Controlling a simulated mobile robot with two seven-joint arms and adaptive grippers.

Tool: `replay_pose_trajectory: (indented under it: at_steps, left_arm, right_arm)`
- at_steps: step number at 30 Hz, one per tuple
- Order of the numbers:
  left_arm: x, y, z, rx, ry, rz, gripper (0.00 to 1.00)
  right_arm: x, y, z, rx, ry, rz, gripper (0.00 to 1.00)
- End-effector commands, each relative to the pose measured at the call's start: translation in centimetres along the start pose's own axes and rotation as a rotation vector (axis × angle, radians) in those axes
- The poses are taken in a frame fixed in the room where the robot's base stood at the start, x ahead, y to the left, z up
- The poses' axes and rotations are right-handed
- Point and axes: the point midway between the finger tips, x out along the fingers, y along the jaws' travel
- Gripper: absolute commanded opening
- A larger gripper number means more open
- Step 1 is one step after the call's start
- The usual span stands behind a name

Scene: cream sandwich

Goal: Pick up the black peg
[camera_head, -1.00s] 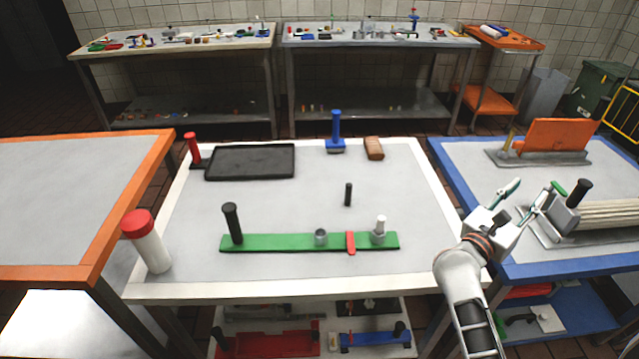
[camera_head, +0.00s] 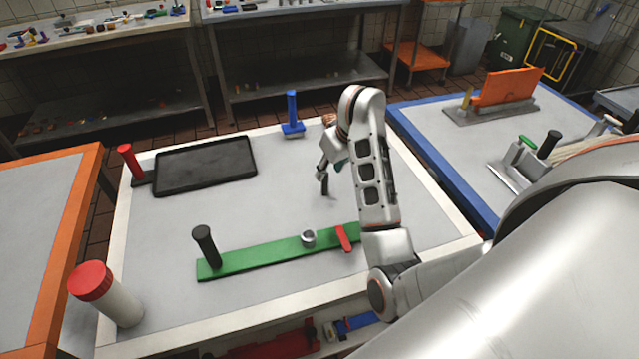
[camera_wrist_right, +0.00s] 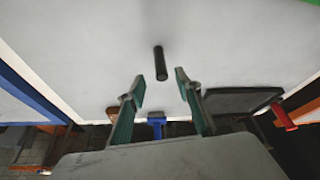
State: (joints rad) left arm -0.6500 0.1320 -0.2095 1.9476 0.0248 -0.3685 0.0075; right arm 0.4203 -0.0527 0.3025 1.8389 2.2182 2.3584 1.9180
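The black peg (camera_wrist_right: 160,63) is a short dark cylinder. In the right wrist view it lies just past the fingertips, in line with the gap between them. My right gripper (camera_wrist_right: 160,86) is open, its two teal fingers apart with nothing between them. In the head view the right gripper (camera_head: 332,162) hangs over the middle of the white-edged table, close to the peg (camera_head: 325,186), partly hidden by my arm. Whether a finger touches the peg cannot be told. My left gripper is not in view.
A green bar (camera_head: 265,257) with a black handle (camera_head: 206,245), a grey cup (camera_head: 308,238) and a red strip (camera_head: 343,238) lies nearer. A black tray (camera_head: 205,165) and a blue stamp-like tool (camera_head: 292,118) are farther back. A red-capped white bottle (camera_head: 118,305) stands front left.

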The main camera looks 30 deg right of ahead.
Motion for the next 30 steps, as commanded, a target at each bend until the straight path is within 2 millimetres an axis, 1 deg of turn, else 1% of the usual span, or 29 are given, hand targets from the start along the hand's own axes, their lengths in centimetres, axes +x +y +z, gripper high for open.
replay_pose_trajectory:
  at_steps: [5,13,17,23,24,25,26,27,28,30]
  left_arm:
    - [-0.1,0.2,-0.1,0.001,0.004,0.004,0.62]
    - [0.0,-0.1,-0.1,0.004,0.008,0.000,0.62]
    - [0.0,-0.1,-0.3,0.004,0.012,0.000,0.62]
    - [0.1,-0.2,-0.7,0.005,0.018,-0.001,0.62]
    - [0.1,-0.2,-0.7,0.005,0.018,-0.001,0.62]
    - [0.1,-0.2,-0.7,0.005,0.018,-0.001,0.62]
    - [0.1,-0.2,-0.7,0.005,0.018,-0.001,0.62]
    - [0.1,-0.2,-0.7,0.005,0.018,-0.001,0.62]
    - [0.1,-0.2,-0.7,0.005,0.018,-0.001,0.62]
    - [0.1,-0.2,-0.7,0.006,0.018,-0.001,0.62]
  right_arm:
    - [1.4,-0.1,0.2,-0.003,-0.002,0.002,0.34]
    - [5.0,-0.2,0.5,-0.004,-0.003,0.004,0.34]
    - [5.8,-0.3,0.4,-0.004,-0.001,0.005,0.34]
    - [5.8,-0.3,0.4,-0.003,0.000,0.004,0.34]
    - [5.8,-0.3,0.4,-0.003,0.000,0.005,0.29]
    - [5.8,-0.3,0.4,-0.003,0.000,0.005,0.21]
    - [5.8,-0.2,0.4,-0.003,0.000,0.005,0.13]
    - [5.8,-0.2,0.4,-0.003,0.000,0.005,0.03]
    - [5.8,-0.2,0.4,-0.003,0.000,0.005,0.00]
    - [5.8,-0.2,0.4,-0.003,0.000,0.005,0.00]
